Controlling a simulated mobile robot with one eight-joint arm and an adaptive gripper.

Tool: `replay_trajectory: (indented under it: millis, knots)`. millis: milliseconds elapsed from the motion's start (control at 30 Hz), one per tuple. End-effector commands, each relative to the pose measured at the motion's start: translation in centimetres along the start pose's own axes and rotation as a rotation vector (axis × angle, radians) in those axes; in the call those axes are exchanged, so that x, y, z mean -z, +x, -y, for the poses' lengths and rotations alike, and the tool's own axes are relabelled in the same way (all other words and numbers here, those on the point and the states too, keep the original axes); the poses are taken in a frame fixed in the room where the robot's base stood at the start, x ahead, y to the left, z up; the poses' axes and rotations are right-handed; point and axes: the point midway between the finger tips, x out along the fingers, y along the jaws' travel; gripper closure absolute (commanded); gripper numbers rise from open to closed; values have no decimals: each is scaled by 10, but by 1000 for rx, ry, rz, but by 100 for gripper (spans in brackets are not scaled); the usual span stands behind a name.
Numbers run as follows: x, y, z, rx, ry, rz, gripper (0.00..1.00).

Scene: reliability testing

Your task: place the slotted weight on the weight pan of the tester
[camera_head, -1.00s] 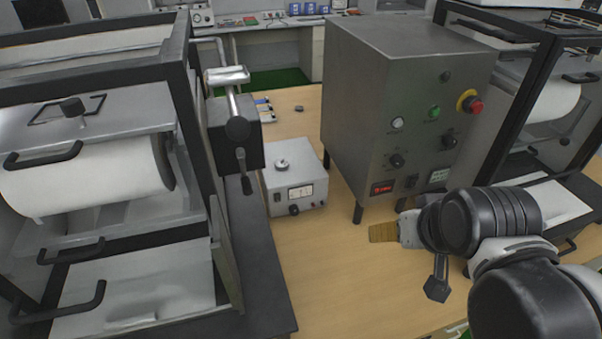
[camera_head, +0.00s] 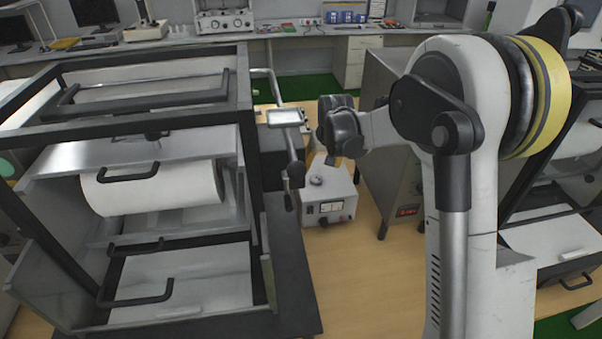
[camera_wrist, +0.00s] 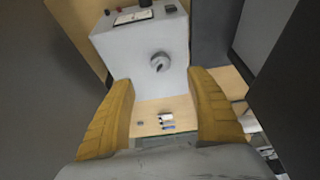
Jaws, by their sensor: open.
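The slotted weight, a small round silver disc with a dark mark, rests on top of a small grey meter box (camera_head: 328,202). It shows in the wrist view (camera_wrist: 160,62) and the head view (camera_head: 316,180). My gripper (camera_wrist: 161,78) is open and empty, its yellow fingers apart, with the weight between and beyond the fingertips.
A tall grey control cabinet (camera_head: 385,160) stands right of the box, partly behind my arm. The tester's dark side and lever (camera_head: 295,172) stand close on the left. The gap between them is narrow. Small items (camera_wrist: 166,118) lie on the wooden table behind the box.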

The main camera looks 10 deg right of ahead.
Motion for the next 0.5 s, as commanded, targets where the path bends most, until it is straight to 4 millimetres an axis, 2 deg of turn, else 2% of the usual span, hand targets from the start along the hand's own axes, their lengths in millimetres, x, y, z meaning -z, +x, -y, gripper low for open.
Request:
replay_trajectory:
  millis: [300, 500]
  knots:
    - [1, 51, 0, 0, 0, 2, 34]
    - [1, 64, 0, 0, 0, 2, 34]
